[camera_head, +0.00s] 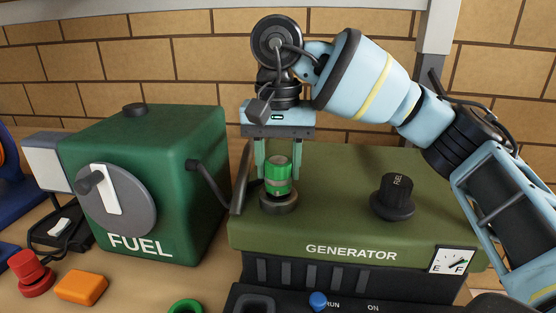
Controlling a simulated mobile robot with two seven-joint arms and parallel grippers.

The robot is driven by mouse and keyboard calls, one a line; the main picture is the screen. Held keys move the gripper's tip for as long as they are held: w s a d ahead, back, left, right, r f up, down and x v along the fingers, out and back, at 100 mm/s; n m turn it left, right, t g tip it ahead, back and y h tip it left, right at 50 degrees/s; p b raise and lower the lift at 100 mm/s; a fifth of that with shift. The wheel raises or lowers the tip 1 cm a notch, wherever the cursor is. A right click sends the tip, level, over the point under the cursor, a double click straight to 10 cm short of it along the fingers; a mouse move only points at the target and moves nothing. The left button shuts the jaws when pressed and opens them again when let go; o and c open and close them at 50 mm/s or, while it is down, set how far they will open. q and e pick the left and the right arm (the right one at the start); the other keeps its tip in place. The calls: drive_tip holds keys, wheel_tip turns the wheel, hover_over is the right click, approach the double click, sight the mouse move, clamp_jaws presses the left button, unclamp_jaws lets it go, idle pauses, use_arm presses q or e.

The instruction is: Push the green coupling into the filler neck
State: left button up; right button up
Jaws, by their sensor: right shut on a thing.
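The green coupling (278,178), a short upright cylinder with a pale band, is between the fingers of my right gripper (278,172). The right gripper points down and is shut on it. The dark round filler neck (279,203) is on the left part of the olive generator (310,220), directly below the coupling. The coupling's lower end appears at the neck's opening; I cannot tell how far in it sits. My left gripper is not in view.
A green fuel tank (190,185) with a grey dial stands left of the generator. A black knob (393,195) rises from the generator's right side. A red piece (32,275), an orange block (81,288) and a green ring (186,307) lie in front.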

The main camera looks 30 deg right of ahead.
drive_tip(key=o, duration=0.9)
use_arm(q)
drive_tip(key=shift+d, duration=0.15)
use_arm(e)
drive_tip(key=shift+o, duration=0.8)
wheel_tip(320, 180, up, 7)
drive_tip(key=shift+f+p, duration=0.1)
drive_tip(key=shift+p, duration=0.35)
drive_tip(key=shift+r, duration=0.6)
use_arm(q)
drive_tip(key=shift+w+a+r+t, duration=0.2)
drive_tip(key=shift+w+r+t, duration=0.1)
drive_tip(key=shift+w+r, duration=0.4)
